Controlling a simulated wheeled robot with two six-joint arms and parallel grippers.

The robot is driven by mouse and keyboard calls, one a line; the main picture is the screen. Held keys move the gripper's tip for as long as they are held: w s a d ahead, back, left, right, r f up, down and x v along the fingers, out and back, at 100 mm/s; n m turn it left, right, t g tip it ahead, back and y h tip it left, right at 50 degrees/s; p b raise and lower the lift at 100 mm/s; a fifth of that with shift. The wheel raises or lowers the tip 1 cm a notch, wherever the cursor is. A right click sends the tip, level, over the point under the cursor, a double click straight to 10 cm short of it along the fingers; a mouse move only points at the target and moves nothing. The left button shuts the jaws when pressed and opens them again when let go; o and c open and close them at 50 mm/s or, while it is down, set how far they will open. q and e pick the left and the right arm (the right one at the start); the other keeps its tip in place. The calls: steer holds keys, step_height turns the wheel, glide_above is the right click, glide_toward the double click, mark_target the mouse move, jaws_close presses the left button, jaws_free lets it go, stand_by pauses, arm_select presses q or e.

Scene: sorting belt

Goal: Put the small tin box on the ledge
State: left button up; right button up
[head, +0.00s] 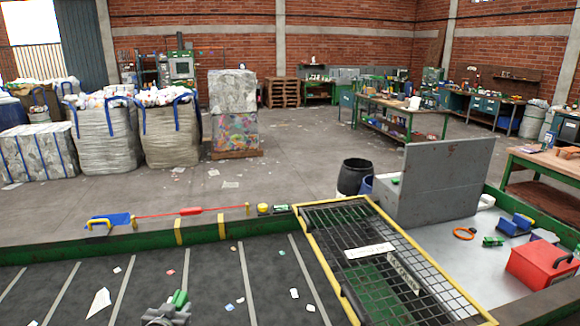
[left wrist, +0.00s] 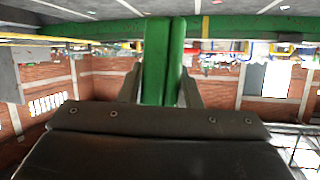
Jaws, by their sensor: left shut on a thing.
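My left gripper (head: 172,308) shows at the bottom of the head view, low over the dark belt. It is shut on a small green box (head: 180,297), which I take to be the tin box. In the left wrist view the green box (left wrist: 160,62) stands between the two grey fingers (left wrist: 160,90). Its lower part is hidden by the gripper body. A narrow green ledge (head: 215,233) runs along the far side of the belt, beyond the gripper and apart from the box. My right gripper is out of view.
On or along the ledge lie a blue-handled tool (head: 108,220), a yellow roll (head: 263,208) and a small green item (head: 281,208). A black mesh grate (head: 370,250) with a yellow frame is right of the belt. A red toolbox (head: 540,264) stands on the metal table. Scraps litter the belt (head: 210,285).

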mark_target(187, 295)
arm_select(q)
steer(key=d+r, duration=0.2)
steer(key=r, duration=0.1)
steer(key=d+r, duration=0.1)
steer(key=r, duration=0.1)
steer(key=shift+w, duration=0.35)
steer(key=s+d+r+h, duration=0.1)
steer(key=s+d+r, duration=0.15)
steer(key=r, duration=0.45)
steer(key=s+d+r, duration=0.1)
steer(key=d+r, duration=0.2)
steer(key=r, duration=0.3)
steer(key=s+d+r, duration=0.2)
steer(key=s+r, duration=1)
steer(key=s, duration=0.1)
step_height(187, 295, down, 15)
steer(key=b, duration=1.4)
steer(key=shift+s+y, duration=0.2)
steer(key=shift+y, duration=0.2)
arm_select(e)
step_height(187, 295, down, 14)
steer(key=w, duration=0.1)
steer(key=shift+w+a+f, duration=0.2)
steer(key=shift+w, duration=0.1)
arm_select(q)
steer(key=shift+r, duration=0.15)
